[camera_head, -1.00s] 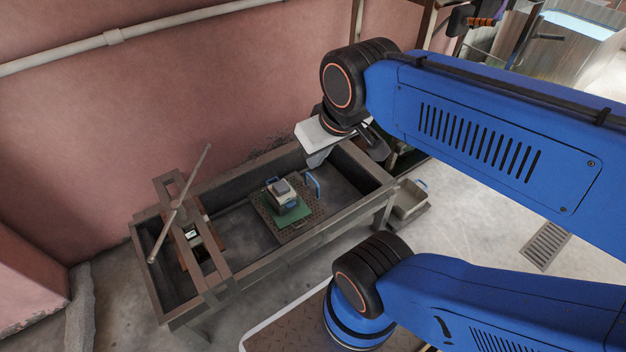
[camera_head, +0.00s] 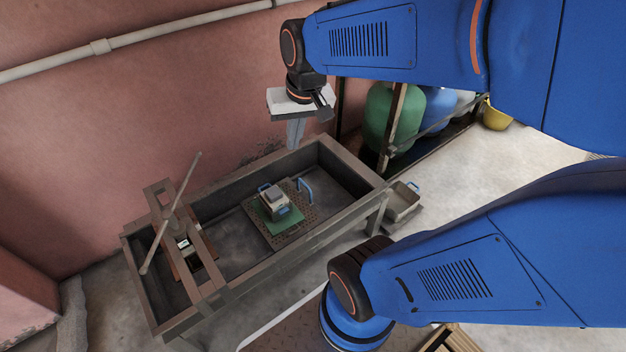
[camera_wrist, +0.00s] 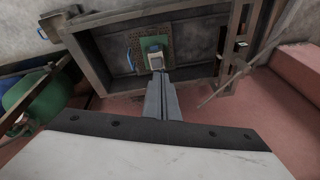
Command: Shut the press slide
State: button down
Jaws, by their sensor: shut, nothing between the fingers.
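The press slide (camera_head: 285,238) is a brown perforated plate inside the long metal trough (camera_head: 370,195). It lies out in the middle of the trough, to the right of and apart from the press frame (camera_head: 160,205) in the head view. A blue handle (camera_head: 305,190) stands up at its right end. A green cloth (camera_head: 262,212) and a small light box with blue handles (camera_head: 273,200) sit on the plate. My gripper (camera_head: 293,145) is shut and empty, pointing down above the trough's back edge. The wrist view shows its fingers (camera_wrist: 159,78) in front of the box (camera_wrist: 154,50).
A long lever bar (camera_head: 170,215) slants across the press frame at the left. The pink wall is close behind the trough. A grey bin (camera_head: 402,203) stands on the floor to the right. A green barrel (camera_head: 378,115) stands behind at the right.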

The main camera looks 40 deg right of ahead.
jog(key=w+d+f+m+g+y, duration=0.1)
jog(key=w+d+f+m+g, duration=0.1)
jog(key=w+d+f+m, duration=0.85)
jog(key=w+d+f+m+g+y, duration=0.1)
jog(key=w+d+f, duration=0.3)
jog(key=d+f, duration=0.45)
jog(key=w+d+f+m+g+y, duration=0.1)
jog(key=w+d+f, duration=0.4)
jog(key=f, duration=0.7)
jog(key=a+x, duration=0.1)
jog(key=x, duration=1.1)
jog(key=shift+s+a, duration=0.3)
jog(key=shift+s, duration=0.1)
jog(key=shift+a, duration=0.1)
